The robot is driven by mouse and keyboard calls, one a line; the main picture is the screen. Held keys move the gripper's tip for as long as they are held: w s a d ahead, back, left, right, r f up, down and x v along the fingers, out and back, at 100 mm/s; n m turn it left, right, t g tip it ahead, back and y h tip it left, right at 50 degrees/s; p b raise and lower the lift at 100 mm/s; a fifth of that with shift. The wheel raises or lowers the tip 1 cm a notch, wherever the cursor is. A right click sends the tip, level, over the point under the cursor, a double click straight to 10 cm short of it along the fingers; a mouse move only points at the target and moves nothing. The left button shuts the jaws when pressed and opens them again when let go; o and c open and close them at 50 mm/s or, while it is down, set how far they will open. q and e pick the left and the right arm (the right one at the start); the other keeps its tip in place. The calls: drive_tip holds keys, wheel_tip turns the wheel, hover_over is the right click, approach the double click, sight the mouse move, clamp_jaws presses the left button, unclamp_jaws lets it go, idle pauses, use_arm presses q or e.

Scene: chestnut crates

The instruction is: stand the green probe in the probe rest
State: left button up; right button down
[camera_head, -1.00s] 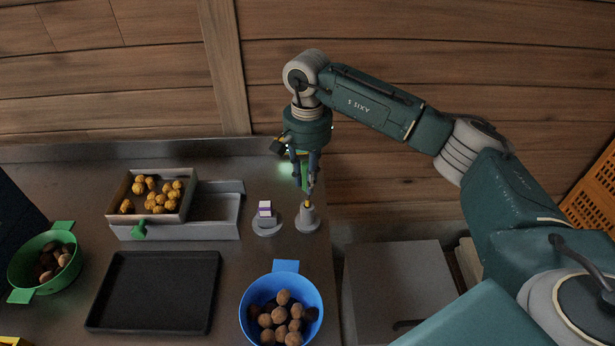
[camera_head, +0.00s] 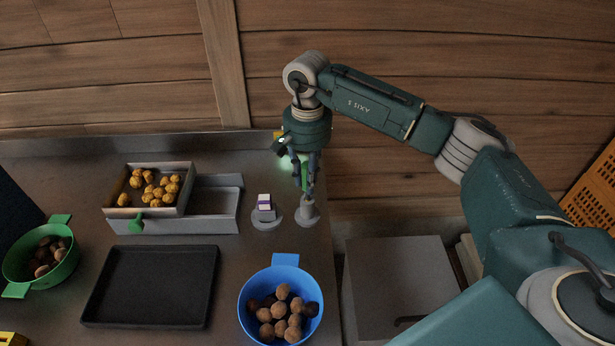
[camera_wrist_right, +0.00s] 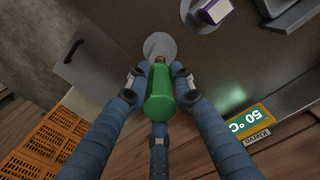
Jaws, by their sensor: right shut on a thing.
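The green probe (camera_head: 305,176) is held upright in my right gripper (camera_head: 305,184), whose fingers are shut around it. In the right wrist view the probe's green handle (camera_wrist_right: 159,97) is between the fingers of the gripper (camera_wrist_right: 158,82), and a short brass part shows at its far end. The grey probe rest (camera_head: 307,212) stands near the table's right edge, directly below the probe. It also shows in the right wrist view (camera_wrist_right: 159,43). The probe's lower end is at the rest's top; how deep it sits is hidden. My left gripper is out of view.
A purple-and-white block (camera_head: 265,203) stands on a round grey stand (camera_head: 266,224) just left of the rest. A blue bowl (camera_head: 246,312) of brown balls is in front. A black tray (camera_head: 150,287), a box (camera_head: 124,186) of yellow lumps and a green bowl (camera_head: 22,273) are farther left.

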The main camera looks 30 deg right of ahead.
drive_tip(key=shift+f+b, duration=1.5)
drive_tip(key=shift+f, duration=0.65)
drive_tip(key=c, duration=1.4)
unclamp_jaws()
drive_tip(key=shift+r, duration=0.2)
wheel_tip(320, 180, up, 12)
drive_tip(key=shift+f, duration=0.15)
drive_tip(key=shift+f, duration=0.1)
